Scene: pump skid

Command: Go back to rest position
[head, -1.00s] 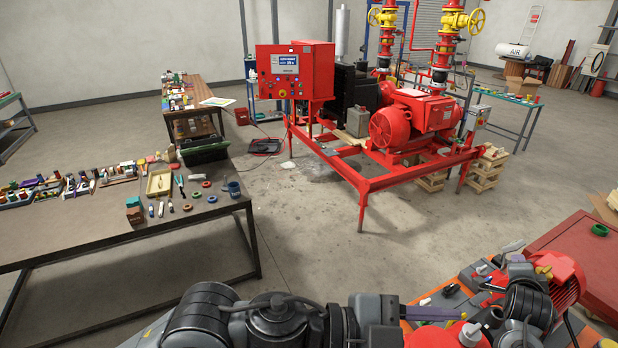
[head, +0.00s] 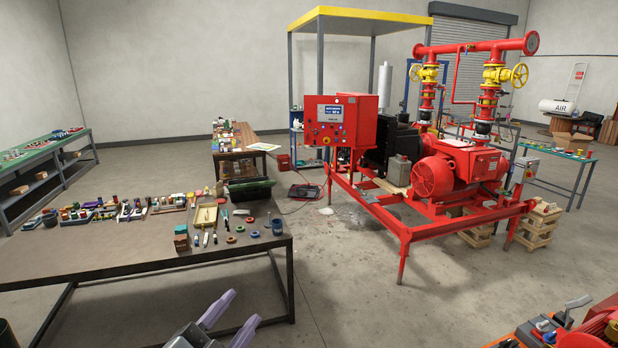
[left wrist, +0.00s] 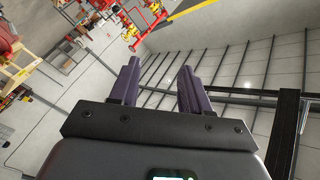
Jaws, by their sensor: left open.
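My left gripper (head: 232,322) shows at the bottom of the head view, with two purple fingers apart and nothing between them. In the left wrist view the same gripper (left wrist: 158,85) is open and empty, with floor, wall and dark bars behind it. It is in front of the workbench and clear of it. My right gripper is in neither view.
A workbench (head: 120,262) with several small parts stands at the left. The red pump skid (head: 428,205) stands at centre right. A green-topped bench (head: 45,145) is at the far left.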

